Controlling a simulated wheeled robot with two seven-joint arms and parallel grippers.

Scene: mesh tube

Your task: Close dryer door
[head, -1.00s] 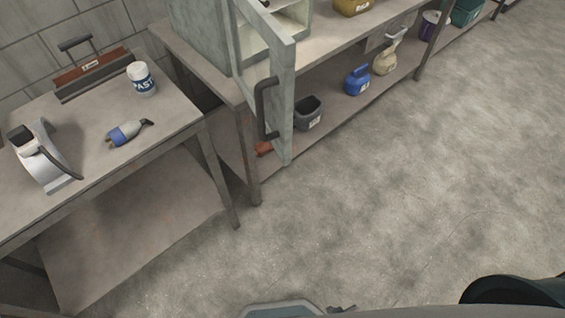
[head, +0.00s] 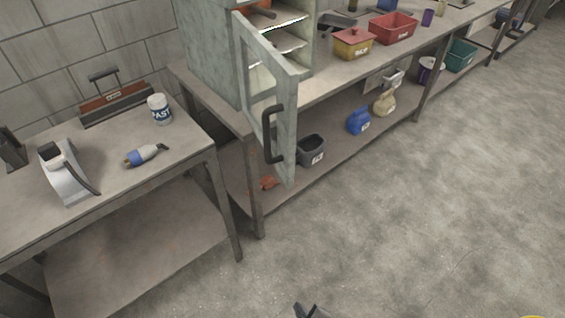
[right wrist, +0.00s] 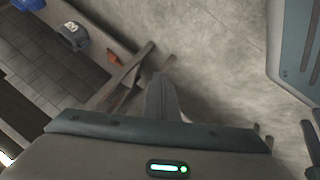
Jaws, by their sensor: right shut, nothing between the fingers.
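The dryer is a pale grey-green cabinet (head: 205,55) on the long workbench, with shelves showing inside. Its door (head: 287,120) stands wide open toward me, a framed panel with a see-through pane. A black handle (head: 271,135) is on the door's outer edge side. My right gripper (head: 312,310) shows only at the bottom edge of the head view, well below and apart from the door. In the right wrist view the right gripper's fingers (right wrist: 160,95) are together and empty. My left gripper is not seen in the head view.
A side table (head: 110,170) at left holds a white PAST tub (head: 159,109), a blue-and-grey bottle (head: 145,155) and a toolbox (head: 115,103). Bins stand along the workbench, including a red one (head: 393,27). The floor (head: 420,210) in front is clear.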

